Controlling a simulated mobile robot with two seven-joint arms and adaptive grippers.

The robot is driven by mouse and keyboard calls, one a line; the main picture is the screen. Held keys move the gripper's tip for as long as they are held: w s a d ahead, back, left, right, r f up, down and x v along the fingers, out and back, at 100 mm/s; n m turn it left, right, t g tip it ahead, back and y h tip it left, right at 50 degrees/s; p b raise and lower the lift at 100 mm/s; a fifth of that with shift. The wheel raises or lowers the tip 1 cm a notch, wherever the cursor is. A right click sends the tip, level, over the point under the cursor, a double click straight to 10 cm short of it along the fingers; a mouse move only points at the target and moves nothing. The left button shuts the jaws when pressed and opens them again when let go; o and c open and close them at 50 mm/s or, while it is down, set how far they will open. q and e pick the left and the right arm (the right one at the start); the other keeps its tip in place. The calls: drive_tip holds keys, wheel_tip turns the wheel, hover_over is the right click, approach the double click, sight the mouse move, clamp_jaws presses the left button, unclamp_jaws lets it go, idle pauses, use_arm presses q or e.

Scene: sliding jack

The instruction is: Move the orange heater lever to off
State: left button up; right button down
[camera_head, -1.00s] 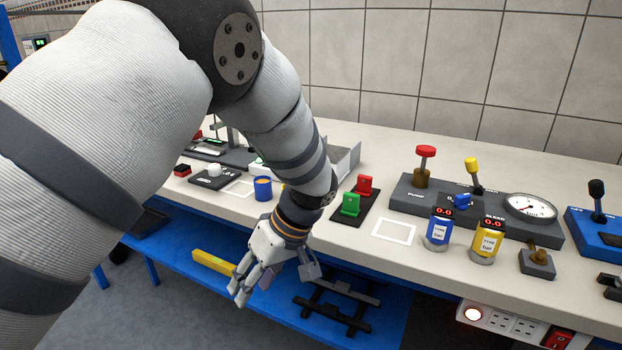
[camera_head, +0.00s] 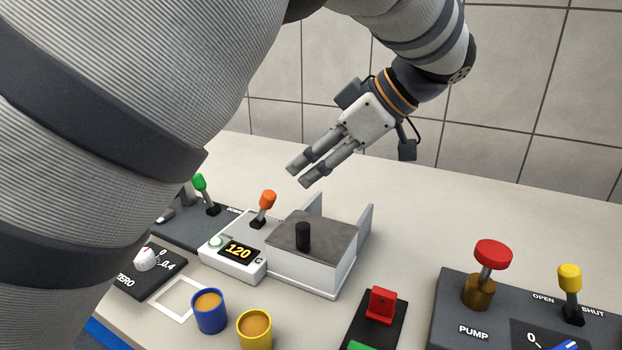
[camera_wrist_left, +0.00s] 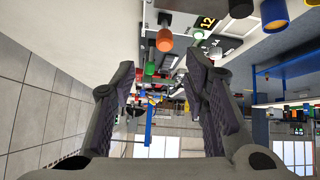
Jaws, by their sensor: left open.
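The orange heater lever (camera_head: 266,200) stands on a white heater unit (camera_head: 232,258) whose display reads 120. The lever leans toward the upper right in the head view. My left gripper (camera_head: 299,175) is open and empty, above and to the right of the orange lever, with a gap between them. In the left wrist view the orange lever knob (camera_wrist_left: 164,40) shows ahead of and between the open fingers (camera_wrist_left: 160,80), near the top. The right gripper is in neither view.
A grey box with a black knob (camera_head: 303,236) stands right of the lever. A green lever (camera_head: 200,184) is to its left. Blue (camera_head: 209,315) and yellow (camera_head: 254,330) cups sit in front. The red pump knob (camera_head: 492,254) is at the right. The bench behind the box is clear.

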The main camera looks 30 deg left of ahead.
sight(272, 194)
use_arm(q)
drive_tip(key=x, duration=1.1)
drive_tip(key=shift+s+a+f, duration=0.15)
drive_tip(key=shift+s, duration=0.3)
drive_tip(key=shift+c, duration=0.2)
clamp_jaws()
